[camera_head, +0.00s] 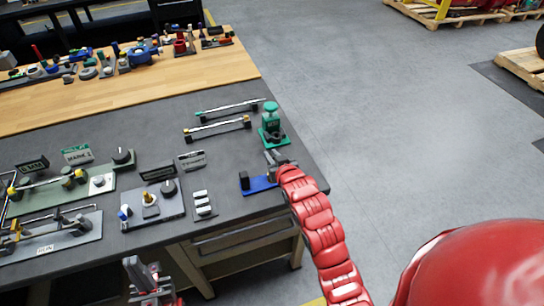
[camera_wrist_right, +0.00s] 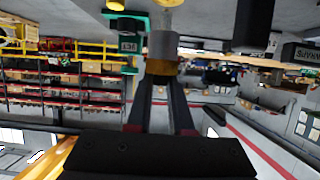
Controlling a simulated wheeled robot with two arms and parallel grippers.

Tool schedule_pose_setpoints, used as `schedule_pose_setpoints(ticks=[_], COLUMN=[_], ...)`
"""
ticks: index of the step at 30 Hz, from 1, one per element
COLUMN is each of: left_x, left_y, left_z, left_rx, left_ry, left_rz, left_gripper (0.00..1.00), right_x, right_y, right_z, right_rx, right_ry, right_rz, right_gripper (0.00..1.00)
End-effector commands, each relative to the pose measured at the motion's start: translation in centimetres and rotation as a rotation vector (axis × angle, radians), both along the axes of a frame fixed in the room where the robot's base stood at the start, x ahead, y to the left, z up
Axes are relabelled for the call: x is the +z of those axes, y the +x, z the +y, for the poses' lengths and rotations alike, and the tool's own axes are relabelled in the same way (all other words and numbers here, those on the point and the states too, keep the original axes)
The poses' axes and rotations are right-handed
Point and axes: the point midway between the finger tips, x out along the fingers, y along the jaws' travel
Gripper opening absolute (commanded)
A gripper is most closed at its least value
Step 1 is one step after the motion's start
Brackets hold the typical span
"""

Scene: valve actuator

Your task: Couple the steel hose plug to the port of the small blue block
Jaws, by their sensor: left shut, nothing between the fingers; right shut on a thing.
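The small blue block (camera_head: 262,184) lies near the right edge of the dark worktop in the head view, with a darker upright part at its left end. Its port cannot be made out. My right gripper (camera_head: 276,158) is just behind and above the block, beside the green device. In the right wrist view my right gripper (camera_wrist_right: 161,88) is shut on the steel hose plug (camera_wrist_right: 163,45), a grey cylinder with a brass-coloured band. Whether the plug touches anything is unclear. My left gripper (camera_head: 147,278) is shut and empty, low in front of the bench.
A green device (camera_head: 270,124) stands close behind my right gripper. Two bar handles (camera_head: 218,128) lie to its left. Panels with knobs and switches (camera_head: 152,203) cover the left of the worktop.

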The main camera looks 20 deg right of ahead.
Motion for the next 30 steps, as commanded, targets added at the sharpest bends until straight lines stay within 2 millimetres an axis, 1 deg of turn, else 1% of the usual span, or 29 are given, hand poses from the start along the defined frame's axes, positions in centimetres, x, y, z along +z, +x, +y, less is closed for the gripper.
schedule_pose_setpoints(ticks=[12, 20, 30], left_x=[0.01, -0.5, -0.44], left_y=[-0.01, 0.0, 0.0], left_z=[0.0, -0.01, 0.0], left_rx=[0.0, 0.0, 0.0], left_ry=[0.0, 0.0, 0.0], left_rz=[0.0, 0.0, 0.0], left_gripper=[0.0, 0.0, 0.0], right_x=[0.04, -0.03, 0.05], right_y=[0.01, 0.01, 0.01], right_z=[-0.01, 0.0, -0.01], right_rx=[0.0, 0.0, 0.0], right_ry=[0.0, 0.0, 0.0], right_rz=[0.0, -0.001, 0.0], right_gripper=[0.0, 0.0, 0.0])
